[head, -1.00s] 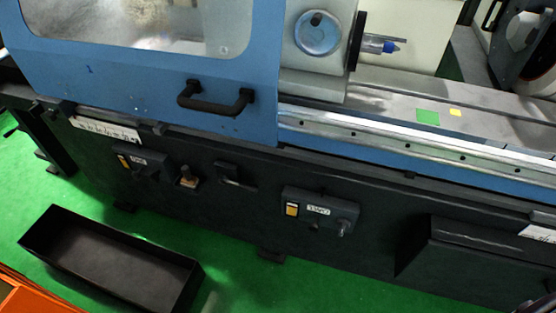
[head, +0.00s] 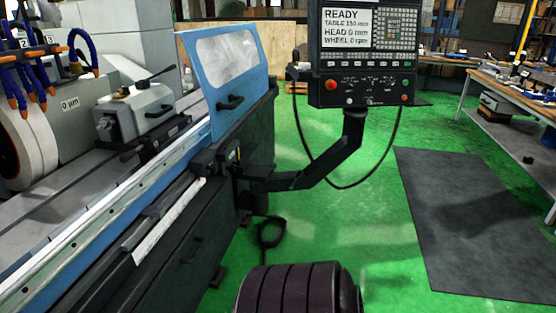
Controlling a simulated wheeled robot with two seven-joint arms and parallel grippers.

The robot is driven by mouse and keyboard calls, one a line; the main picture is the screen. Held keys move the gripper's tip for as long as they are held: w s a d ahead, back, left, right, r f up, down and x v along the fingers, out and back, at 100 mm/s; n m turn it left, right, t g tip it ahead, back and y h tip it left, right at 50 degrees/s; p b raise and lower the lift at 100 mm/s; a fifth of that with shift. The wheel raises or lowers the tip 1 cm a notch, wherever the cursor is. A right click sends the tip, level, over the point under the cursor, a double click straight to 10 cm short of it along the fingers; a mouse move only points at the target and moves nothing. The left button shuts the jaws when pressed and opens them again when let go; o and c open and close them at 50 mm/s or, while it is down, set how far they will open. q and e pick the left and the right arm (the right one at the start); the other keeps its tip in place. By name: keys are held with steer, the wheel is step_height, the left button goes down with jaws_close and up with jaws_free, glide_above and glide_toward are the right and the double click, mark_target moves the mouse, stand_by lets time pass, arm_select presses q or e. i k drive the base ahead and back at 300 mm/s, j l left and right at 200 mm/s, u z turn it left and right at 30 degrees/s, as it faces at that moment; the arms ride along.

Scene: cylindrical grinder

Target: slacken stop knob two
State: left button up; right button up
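I cannot make out stop knob two in the head view. The cylindrical grinder (head: 190,245) runs along the left side, with its long pale table rail (head: 95,225) and dark front. A black fitting (head: 213,158) sits at the far end of the rail, too small to tell in detail. Neither of my grippers is in view. A dark ribbed cylinder at the bottom middle looks like part of my own arm.
The control panel (head: 362,85) reads READY and hangs on a black arm (head: 318,172) jutting over the green floor (head: 345,235). A blue door (head: 222,75) stands behind the rail. A dark mat (head: 480,220) and workbench (head: 520,98) lie right.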

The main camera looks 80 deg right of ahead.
mark_target(213, 168)
steer(key=z, duration=2.1)
steer(key=u, duration=1.15)
steer(key=l+u, duration=0.25)
steer(key=u, duration=0.2)
steer(key=l+u, duration=0.3)
steer(key=u, duration=0.2)
steer(key=l+u, duration=0.25)
steer(key=u, duration=0.2)
steer(key=l+u, duration=0.25)
steer(key=u, duration=0.25)
steer(key=k+l+u, duration=0.25)
steer(key=u, duration=0.15)
steer(key=k+l+u, duration=0.45)
steer(key=u, duration=0.3)
steer(key=k+u, duration=0.35)
